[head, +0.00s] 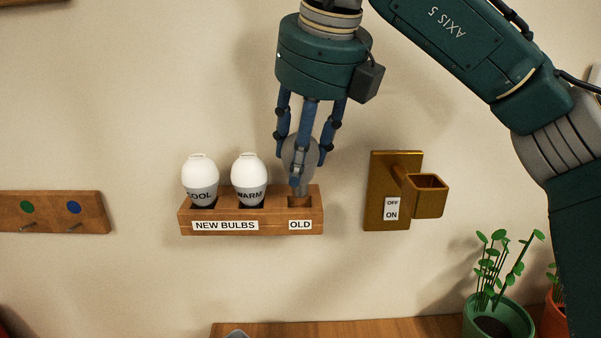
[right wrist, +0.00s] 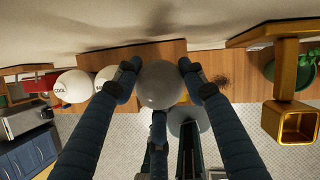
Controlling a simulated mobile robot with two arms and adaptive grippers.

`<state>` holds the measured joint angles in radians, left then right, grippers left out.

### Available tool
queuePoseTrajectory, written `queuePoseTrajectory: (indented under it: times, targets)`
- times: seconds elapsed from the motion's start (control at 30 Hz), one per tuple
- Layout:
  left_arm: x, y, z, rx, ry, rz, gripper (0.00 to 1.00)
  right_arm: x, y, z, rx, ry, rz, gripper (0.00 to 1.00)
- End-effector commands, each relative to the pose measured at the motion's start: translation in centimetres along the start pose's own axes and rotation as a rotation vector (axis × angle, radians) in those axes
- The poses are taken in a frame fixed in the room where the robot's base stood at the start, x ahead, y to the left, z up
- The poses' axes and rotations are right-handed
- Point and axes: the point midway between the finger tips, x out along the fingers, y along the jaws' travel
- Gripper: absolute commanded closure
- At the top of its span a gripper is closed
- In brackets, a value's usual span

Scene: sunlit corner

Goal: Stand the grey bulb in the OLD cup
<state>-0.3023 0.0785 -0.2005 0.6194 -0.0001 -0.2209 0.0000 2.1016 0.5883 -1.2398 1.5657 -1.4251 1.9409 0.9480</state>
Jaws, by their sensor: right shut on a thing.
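The grey bulb (head: 299,155) is between the fingers of my right gripper (head: 304,160), which is shut on it. Its lower end is at the OLD cup (head: 301,204), the right-hand hole of the wooden holder (head: 266,226); the fingers partly hide this, so I cannot tell how deep it sits. The bulb looks upright. In the right wrist view the bulb (right wrist: 160,84) fills the space between the fingers of the right gripper (right wrist: 158,80). My left gripper is not in view.
The white COOL bulb (head: 200,178) and WARM bulb (head: 248,178) stand in the holder's NEW BULBS holes, left of my gripper. A brass socket fixture (head: 382,166) with an OFF/ON label is on the wall to the right. A potted plant (head: 497,317) stands below right.

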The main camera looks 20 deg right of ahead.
Motion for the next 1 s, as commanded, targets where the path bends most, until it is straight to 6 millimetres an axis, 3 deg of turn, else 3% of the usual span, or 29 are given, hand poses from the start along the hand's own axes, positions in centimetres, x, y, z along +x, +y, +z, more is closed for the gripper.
queuePoseTrajectory:
  times: [0.2,0.63,0.67,0.73,1.0]
  targets:
    - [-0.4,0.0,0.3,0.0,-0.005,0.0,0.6,2.7,-0.1,-1.1,0.0,0.003,-0.001,0.85]
    - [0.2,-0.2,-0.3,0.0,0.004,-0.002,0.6,3.4,0.0,-1.4,-0.001,0.002,0.0,0.85]
    - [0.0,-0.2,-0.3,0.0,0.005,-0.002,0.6,3.3,-0.1,-1.4,-0.001,0.002,-0.001,0.53]
    - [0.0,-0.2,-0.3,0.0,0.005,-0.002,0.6,3.2,-0.1,-1.3,-0.001,0.002,-0.001,0.4]
    - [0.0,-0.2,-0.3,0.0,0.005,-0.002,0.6,3.2,0.0,-1.3,-0.001,0.002,-0.001,0.4]
